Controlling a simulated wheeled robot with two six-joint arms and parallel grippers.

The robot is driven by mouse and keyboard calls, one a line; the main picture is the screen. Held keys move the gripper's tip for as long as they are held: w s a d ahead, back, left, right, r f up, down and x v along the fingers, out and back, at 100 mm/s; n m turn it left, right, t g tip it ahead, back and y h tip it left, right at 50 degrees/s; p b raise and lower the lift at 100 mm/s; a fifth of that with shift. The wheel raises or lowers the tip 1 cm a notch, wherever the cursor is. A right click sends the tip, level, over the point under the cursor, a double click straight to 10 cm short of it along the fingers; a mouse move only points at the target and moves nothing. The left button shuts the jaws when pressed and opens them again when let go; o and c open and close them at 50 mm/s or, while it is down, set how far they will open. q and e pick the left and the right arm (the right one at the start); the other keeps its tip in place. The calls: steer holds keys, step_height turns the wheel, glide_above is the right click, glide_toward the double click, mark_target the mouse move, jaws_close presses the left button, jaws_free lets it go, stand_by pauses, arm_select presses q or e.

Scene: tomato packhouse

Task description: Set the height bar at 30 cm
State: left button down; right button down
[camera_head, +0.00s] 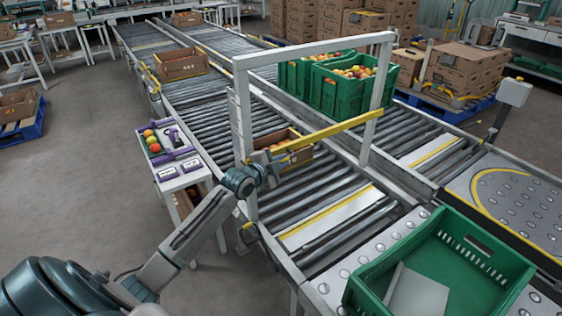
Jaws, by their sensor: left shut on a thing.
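The yellow height bar (340,125) spans the white gantry frame (310,50) over the roller conveyor. It slopes in the picture from lower left to upper right. My left gripper (279,165) is at the bar's left end, beside the frame's left post, and is shut on the bar. The grip itself is small and partly hidden by my wrist. A scale strip (236,125) shows on the left post; its marks are too small to read. My right gripper is not in view.
A cardboard box (290,146) stands on the rollers behind the bar. Green crates of tomatoes (343,98) stand beyond the frame. A small side table (172,182) with purple-trimmed items stands left of the conveyor.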

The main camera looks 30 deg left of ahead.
arm_select(q)
steer(key=c, duration=1.5)
jaws_free()
steer(key=shift+s, duration=0.15)
steer(key=v, duration=1)
steer(key=shift+s, duration=0.25)
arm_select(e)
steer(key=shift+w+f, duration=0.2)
